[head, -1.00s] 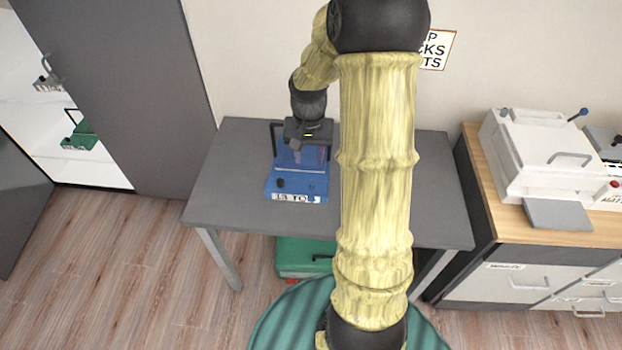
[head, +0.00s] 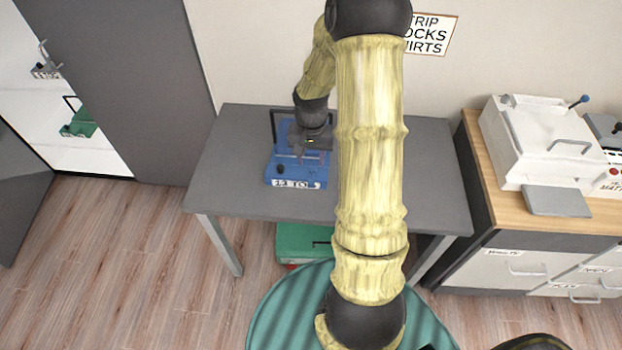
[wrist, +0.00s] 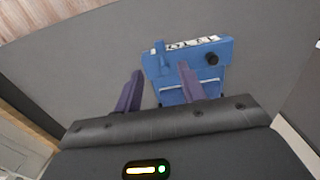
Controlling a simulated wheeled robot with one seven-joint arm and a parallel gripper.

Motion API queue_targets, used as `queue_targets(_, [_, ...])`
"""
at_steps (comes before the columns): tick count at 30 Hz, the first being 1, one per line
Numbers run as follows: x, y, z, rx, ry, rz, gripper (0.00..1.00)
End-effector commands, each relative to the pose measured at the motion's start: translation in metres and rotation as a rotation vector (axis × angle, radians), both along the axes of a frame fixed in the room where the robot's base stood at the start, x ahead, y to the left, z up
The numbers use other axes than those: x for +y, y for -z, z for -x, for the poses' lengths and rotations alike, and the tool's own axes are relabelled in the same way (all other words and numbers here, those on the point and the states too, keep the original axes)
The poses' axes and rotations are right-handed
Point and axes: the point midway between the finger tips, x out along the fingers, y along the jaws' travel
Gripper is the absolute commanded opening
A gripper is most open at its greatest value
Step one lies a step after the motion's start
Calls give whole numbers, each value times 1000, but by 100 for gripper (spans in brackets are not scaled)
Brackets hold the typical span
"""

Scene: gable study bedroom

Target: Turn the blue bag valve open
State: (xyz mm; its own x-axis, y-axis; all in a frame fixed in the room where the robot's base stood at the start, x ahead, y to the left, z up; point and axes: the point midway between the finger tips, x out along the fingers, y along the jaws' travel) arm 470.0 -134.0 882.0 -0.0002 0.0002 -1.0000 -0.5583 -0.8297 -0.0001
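The blue bag (head: 286,166) is a boxy blue case with a white lettered label on its front edge, on the grey table. It also shows in the wrist view (wrist: 188,68). A black round knob (wrist: 212,59) sits near one corner of it. A small blue upright piece (wrist: 159,60) stands near the other corner; I cannot tell which of the two is the valve. In the head view my gripper (head: 312,152) hides part of the bag.
The grey table (head: 240,190) is otherwise clear where visible; my arm hides its middle. A green case (head: 298,242) lies under it. A wooden-topped cabinet (head: 500,205) with a white press (head: 540,140) stands right. A shelf at left holds another green case (head: 82,124).

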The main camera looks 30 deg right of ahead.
Motion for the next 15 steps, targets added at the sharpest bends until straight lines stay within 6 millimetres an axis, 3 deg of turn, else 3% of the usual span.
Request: queue_targets(15, [0,89,1,2,0,-1,40])
